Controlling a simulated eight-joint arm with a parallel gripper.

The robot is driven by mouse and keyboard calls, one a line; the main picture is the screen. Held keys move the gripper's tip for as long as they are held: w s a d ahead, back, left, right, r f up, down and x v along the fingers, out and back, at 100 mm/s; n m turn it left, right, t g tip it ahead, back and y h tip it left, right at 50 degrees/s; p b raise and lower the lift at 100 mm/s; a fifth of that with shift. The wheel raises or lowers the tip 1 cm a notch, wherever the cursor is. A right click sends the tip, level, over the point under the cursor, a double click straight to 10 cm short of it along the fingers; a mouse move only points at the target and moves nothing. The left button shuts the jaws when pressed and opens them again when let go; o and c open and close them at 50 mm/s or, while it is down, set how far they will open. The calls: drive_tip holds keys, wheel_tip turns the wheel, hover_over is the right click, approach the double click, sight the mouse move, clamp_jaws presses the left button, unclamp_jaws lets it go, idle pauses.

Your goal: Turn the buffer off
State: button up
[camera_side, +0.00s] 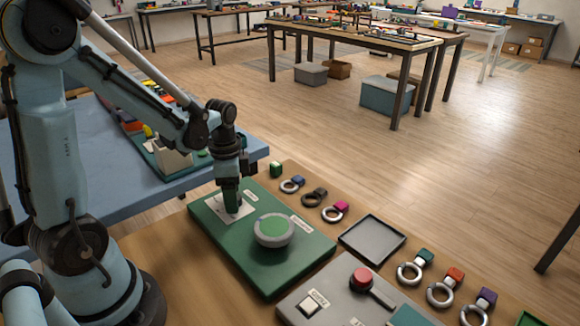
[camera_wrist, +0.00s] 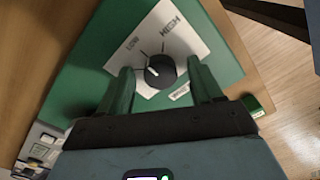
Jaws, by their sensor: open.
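A green board (camera_side: 213,222) carries a round grey disc with a green top (camera_side: 273,230), likely the buffer, and a white dial plate (camera_side: 243,209). In the wrist view, the plate (camera_wrist: 175,43) reads LOW and HIGH around a black knob (camera_wrist: 166,64). A short white mark on the knob points roughly left in that picture, away from HIGH. My gripper (camera_wrist: 160,70) is open, its two green fingers on either side of the knob with gaps visible. In the side view, my gripper (camera_side: 231,203) is down over the plate and hides the knob.
Right of the board are an empty dark tray (camera_side: 372,238) and a grey panel with a red button (camera_side: 361,280) and a white square switch (camera_side: 312,303). Several rings with coloured tags (camera_side: 440,293) lie on the wooden table. A green block (camera_side: 276,169) stands behind the board.

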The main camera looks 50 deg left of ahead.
drive_tip(key=c, duration=1.1)
drive_tip(key=shift+o, duration=0.2)
drive_tip(key=shift+n, duration=0.4)
drive_tip(key=n, duration=0.4)
drive_tip(key=shift+d+n, duration=0.1)
drive_tip(key=shift+n, duration=2.5)
drive_tip(key=o, duration=1.1)
drive_tip(key=shift+c, duration=0.2)
